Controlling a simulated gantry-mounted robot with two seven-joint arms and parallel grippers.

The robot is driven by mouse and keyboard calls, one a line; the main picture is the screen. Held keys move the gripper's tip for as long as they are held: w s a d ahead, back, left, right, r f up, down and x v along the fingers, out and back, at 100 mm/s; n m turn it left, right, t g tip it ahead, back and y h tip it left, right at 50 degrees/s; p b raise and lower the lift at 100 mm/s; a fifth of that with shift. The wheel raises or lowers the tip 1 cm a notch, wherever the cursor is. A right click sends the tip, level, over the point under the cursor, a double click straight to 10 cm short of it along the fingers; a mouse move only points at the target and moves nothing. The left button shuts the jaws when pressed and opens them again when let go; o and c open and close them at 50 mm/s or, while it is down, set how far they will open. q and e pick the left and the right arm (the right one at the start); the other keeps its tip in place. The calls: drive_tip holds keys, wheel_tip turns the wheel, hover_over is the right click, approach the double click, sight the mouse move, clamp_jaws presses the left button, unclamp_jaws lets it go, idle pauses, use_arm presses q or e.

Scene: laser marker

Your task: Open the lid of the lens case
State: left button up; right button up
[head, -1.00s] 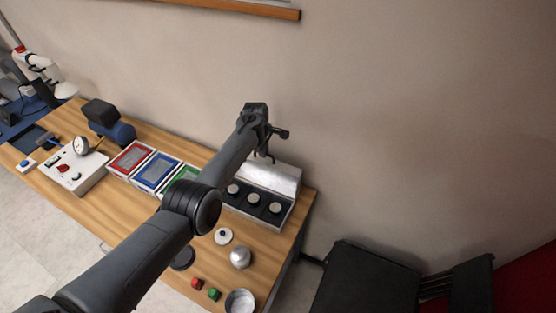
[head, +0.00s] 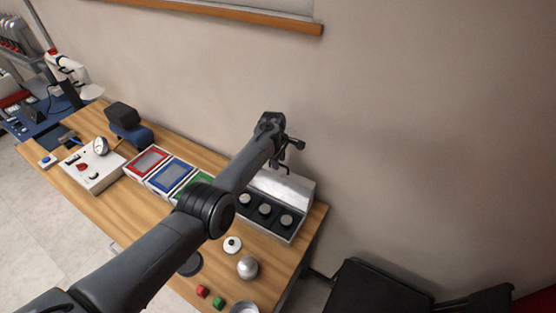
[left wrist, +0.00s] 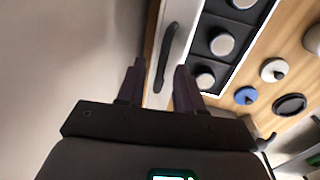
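The lens case (head: 245,228) sits at the right end of the wooden table against the wall. Its silver-white lid (head: 290,191) stands raised along the back, leaving the black tray with round lenses uncovered. In the left wrist view, a dark handle (left wrist: 167,57) shows on a pale surface beside the black lens tray (left wrist: 200,45). My left gripper (head: 284,168) is above the lid at the back of the case. In the left wrist view its fingers (left wrist: 160,67) are apart, with the handle just ahead between them; contact is not visible. My right gripper is out of view.
Red, blue and green framed trays (head: 170,176) lie left of the case. A silver dome (head: 247,267), a white round part (head: 232,244) and small red and green blocks (head: 210,297) lie in front. A black chair (head: 375,287) stands right of the table.

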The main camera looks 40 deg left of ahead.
use_arm(q)
drive_tip(key=shift+r+p, duration=0.3)
drive_tip(key=shift+r, duration=0.2)
wheel_tip(320, 180, up, 10)
drive_tip(key=s+p, duration=0.1)
drive_tip(key=shift+s+f, duration=0.15)
drive_tip(key=shift+s, duration=0.2)
